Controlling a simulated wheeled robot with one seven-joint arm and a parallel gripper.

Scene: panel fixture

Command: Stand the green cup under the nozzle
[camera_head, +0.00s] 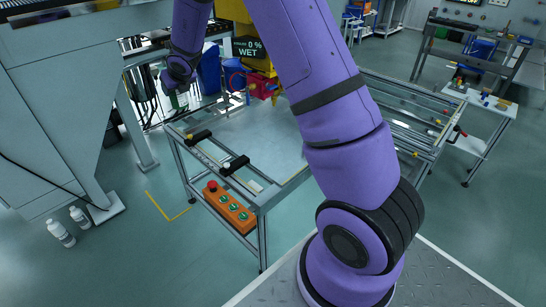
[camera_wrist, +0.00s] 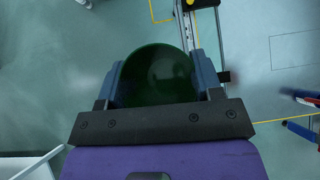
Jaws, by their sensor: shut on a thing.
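The dark green cup (camera_wrist: 160,76) fills the space between the two blue fingers of my gripper (camera_wrist: 158,82) in the wrist view. My gripper is shut on it, with a finger against each side. A yellow machine (camera_head: 258,60) with a display reading 0 % WET (camera_head: 248,49) stands at the back, right of my gripper. I cannot make out the nozzle clearly.
The grey table (camera_head: 262,135) has a clear top, with black clamps (camera_head: 235,165) along its left side. An orange button box (camera_head: 229,208) hangs at its front. A blue object (camera_head: 209,68) stands between my gripper and the machine. Two white bottles (camera_head: 61,233) stand on the floor.

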